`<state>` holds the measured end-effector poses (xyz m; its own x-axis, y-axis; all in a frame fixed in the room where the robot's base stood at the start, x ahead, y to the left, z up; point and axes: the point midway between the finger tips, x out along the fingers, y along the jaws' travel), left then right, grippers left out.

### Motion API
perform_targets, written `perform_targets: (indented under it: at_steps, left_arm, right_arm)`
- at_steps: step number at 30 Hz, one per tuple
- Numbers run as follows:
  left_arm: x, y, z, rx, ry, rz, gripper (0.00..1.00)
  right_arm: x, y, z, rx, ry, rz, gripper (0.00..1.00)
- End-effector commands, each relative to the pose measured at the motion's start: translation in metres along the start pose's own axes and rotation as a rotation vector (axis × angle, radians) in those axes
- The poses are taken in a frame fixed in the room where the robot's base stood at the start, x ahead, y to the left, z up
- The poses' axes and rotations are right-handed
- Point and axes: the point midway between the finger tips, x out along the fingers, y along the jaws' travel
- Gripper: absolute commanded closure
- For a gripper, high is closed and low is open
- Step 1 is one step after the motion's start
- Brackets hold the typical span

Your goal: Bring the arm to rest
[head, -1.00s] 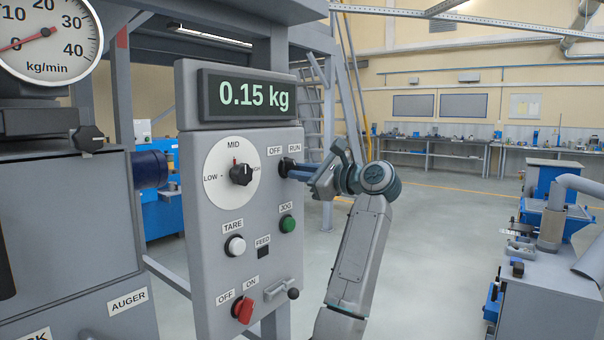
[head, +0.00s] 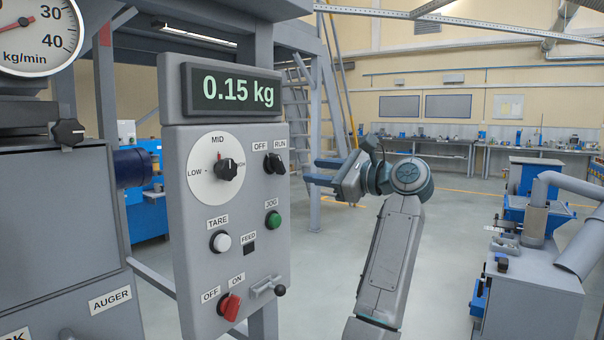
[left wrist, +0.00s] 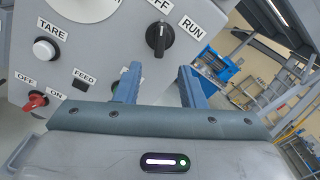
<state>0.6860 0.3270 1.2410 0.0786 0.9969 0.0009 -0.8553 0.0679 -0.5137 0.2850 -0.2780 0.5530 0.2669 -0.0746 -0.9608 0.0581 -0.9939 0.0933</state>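My left gripper (head: 316,172) is open and empty in the head view, to the right of the control panel (head: 180,270) and apart from it. In the left wrist view its two blue fingers (left wrist: 158,88) stand apart with nothing between them. The black OFF/RUN knob (head: 275,164) is on the panel, left of the fingertips. It also shows in the left wrist view (left wrist: 158,38), where its handle appears to point towards the OFF label. The panel display (head: 237,92) reads 0.15 kg. My right gripper is not in view.
The panel carries the LOW/MID dial (head: 229,170), a white TARE button (head: 221,242), a green JOG button (head: 272,219) and a red OFF/ON switch (head: 229,306). A grey and blue machine (head: 535,275) stands at right. Open floor lies behind my arm.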

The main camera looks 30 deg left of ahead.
Motion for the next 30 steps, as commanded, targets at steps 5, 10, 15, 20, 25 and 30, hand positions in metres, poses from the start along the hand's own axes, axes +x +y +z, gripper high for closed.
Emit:
perform_targets:
  at_steps: [5,10,15,20,25,30]
  left_arm:
    - [-0.017,0.000,-0.001,0.001,0.001,0.000,0.64]
    - [-0.020,0.000,0.000,0.000,0.000,0.001,0.64]
    - [-0.019,0.000,0.000,0.000,0.000,0.001,0.64]
    - [-0.019,0.000,0.000,0.001,0.000,0.000,0.64]
    - [-0.015,-0.001,-0.018,0.090,-0.061,-0.028,0.64]
    - [-0.007,-0.001,-0.085,0.436,-0.286,-0.157,0.64]
  right_arm:
    - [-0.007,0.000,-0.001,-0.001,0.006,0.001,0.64]
    - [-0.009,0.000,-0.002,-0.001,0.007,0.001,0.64]
    - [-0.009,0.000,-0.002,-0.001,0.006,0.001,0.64]
    - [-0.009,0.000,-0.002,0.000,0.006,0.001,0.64]
    - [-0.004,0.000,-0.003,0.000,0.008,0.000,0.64]
    - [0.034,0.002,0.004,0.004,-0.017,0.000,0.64]
